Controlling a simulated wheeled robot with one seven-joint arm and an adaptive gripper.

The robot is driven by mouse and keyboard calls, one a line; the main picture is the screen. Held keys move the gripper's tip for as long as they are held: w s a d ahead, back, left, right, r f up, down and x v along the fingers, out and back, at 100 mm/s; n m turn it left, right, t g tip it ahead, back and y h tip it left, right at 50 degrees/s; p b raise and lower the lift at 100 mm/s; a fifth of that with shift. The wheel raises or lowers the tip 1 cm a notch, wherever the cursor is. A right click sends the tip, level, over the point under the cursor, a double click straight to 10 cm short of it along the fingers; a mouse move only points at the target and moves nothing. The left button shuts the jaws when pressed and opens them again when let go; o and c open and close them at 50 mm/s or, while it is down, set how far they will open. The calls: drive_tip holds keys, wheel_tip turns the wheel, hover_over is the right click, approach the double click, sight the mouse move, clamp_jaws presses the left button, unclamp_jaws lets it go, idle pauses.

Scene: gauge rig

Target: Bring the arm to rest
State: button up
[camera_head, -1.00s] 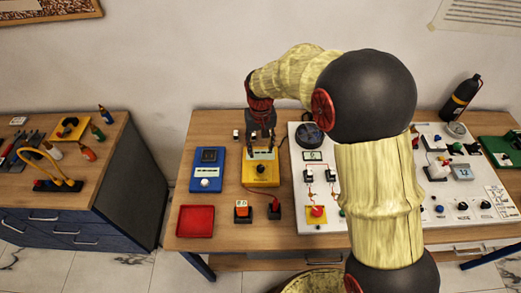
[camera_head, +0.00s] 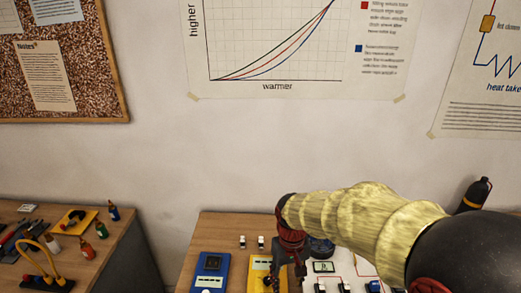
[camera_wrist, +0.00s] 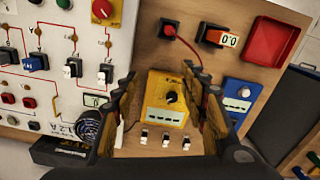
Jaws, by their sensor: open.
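My arm reaches over the right part of the table in the head view, with my gripper (camera_head: 289,268) pointing down above a yellow box. In the wrist view my gripper (camera_wrist: 165,85) has its two fingers spread wide apart, with nothing between them but the view of the yellow box (camera_wrist: 168,98) below. The yellow box has a black knob and lies on the wooden table (camera_wrist: 185,55). Whether the fingers touch the box cannot be told for sure; they seem to be above it.
A blue meter box (camera_wrist: 238,98), a red tray (camera_wrist: 272,42) and a small display block (camera_wrist: 217,37) lie nearby. A white panel (camera_wrist: 60,60) with switches and a dark round fan (camera_wrist: 92,124) are beside the yellow box. A black bottle (camera_head: 475,194) stands behind my arm.

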drive_tip(key=s+d+r+m+t+b, duration=0.1)
drive_tip(key=s+d+r+t+b, duration=0.1)
drive_tip(key=s+d+r, duration=0.3)
drive_tip(key=s+d+r+m+t+b, duration=0.1)
drive_tip(key=s+d+r+t+b, duration=0.2)
drive_tip(key=s+d+r, duration=0.3)
drive_tip(key=shift+s+t, duration=0.5)
drive_tip(key=shift+s, duration=2.4)
